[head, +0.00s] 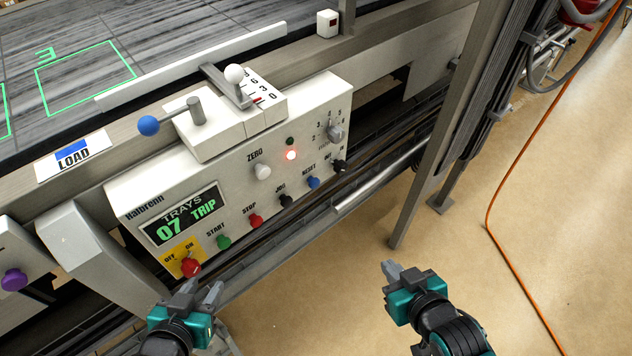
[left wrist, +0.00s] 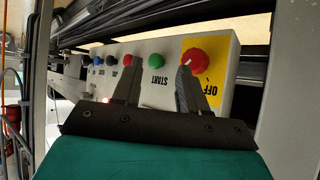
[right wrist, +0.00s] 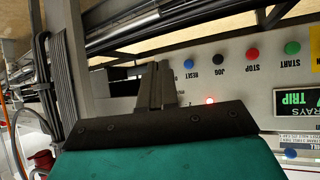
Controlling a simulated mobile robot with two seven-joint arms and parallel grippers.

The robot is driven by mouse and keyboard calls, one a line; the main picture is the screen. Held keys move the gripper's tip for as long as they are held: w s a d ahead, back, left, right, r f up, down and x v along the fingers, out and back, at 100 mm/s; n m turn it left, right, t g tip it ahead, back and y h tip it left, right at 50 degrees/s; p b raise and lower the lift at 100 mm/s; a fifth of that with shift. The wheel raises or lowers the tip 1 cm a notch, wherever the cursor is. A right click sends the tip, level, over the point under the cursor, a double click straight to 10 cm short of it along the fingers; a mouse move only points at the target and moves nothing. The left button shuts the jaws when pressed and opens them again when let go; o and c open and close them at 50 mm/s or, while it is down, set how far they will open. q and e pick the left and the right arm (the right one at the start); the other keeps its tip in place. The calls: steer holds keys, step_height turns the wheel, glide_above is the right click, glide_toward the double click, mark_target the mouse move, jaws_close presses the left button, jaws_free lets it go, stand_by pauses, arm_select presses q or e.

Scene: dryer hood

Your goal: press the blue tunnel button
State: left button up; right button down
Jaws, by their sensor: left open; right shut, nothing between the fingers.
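A blue button (head: 313,183), labelled RESET, sits in the lower row of a white control panel (head: 120,195); it also shows in the left wrist view (left wrist: 97,60) and the right wrist view (right wrist: 188,64). No label reading "tunnel" is legible. My left gripper (head: 201,289) is open and empty, in front of the panel's lower left end near the red knob. My right gripper (head: 389,268) is shut and empty, right of and below the panel in the head view, apart from the blue button.
Beside the blue button are a black JOG button (head: 286,201), a red STOP button (head: 256,221) and another black control (head: 340,165). The display (head: 180,215) reads TRIP; a red lamp (head: 291,155) glows. A metal post (head: 432,150) stands right.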

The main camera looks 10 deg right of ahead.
mark_target(314, 183)
steer(key=w+a+f+n+b, duration=0.1)
steer(key=w+a+f+b, duration=0.4)
arm_select(q)
step_height(314, 183, down, 6)
steer(key=w+d+h+b, duration=0.1)
steer(key=w+d+b, duration=0.1)
steer(key=b, duration=0.3)
steer(key=shift+d+b, duration=0.4)
steer(key=shift+d, duration=0.05)
arm_select(e)
steer(key=w+r+t+h, duration=0.1)
steer(key=w+t+h, duration=0.2)
steer(key=w, duration=0.5)
steer(key=shift+r+t+h, duration=0.3)
steer(key=shift+h, duration=0.5)
arm_select(q)
steer(key=shift+f, duration=0.15)
steer(key=f+b, duration=0.2)
steer(key=f, duration=0.1)
steer(key=shift+s+b, duration=0.2)
steer(key=shift+b, duration=0.15)
arm_select(e)
steer(key=w+a, duration=0.5)
steer(key=w, duration=0.2)
steer(key=shift+w, duration=0.2)
